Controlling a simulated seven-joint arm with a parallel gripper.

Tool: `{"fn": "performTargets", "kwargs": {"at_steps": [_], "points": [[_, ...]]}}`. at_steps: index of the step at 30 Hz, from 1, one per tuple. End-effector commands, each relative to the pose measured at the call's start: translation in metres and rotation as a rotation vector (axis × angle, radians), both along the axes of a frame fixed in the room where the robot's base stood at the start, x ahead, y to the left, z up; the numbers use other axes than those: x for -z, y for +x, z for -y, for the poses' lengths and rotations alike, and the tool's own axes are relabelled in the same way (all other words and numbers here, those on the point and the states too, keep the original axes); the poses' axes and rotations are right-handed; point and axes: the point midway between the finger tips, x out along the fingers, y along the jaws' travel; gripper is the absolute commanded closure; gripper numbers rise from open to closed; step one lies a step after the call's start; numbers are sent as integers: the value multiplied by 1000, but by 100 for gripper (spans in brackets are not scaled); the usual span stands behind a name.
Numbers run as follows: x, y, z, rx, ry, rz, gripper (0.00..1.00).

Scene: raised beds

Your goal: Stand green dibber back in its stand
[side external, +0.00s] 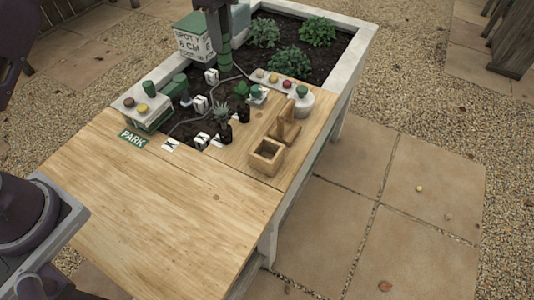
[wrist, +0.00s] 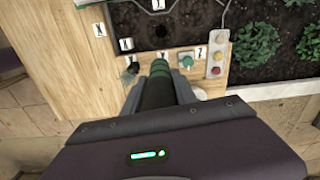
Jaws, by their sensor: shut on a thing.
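My gripper (side external: 217,22) is high over the soil at the back of the bed in the side view. It is shut on the green dibber (side external: 225,54), which hangs roughly upright below it. In the wrist view the gripper (wrist: 160,88) holds the same dark green dibber (wrist: 159,68) between its fingers. The dibber's lower end is not clear. An open square wooden holder (side external: 267,160) stands on the tabletop's right edge, apart from the gripper. I cannot tell for certain that it is the dibber's stand.
A wooden piece (side external: 286,127) stands behind the holder. The front tabletop (side external: 160,215) is clear.

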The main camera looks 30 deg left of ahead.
Motion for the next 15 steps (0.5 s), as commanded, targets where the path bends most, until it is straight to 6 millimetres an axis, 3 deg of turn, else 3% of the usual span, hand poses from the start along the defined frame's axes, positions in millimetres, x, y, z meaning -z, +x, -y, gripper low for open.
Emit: {"fn": "performTargets", "kwargs": {"at_steps": [9, 15], "points": [[-1, -44, 101, 175, -1, -1, 100], [0, -78, 149, 270, -2, 1, 100]]}}
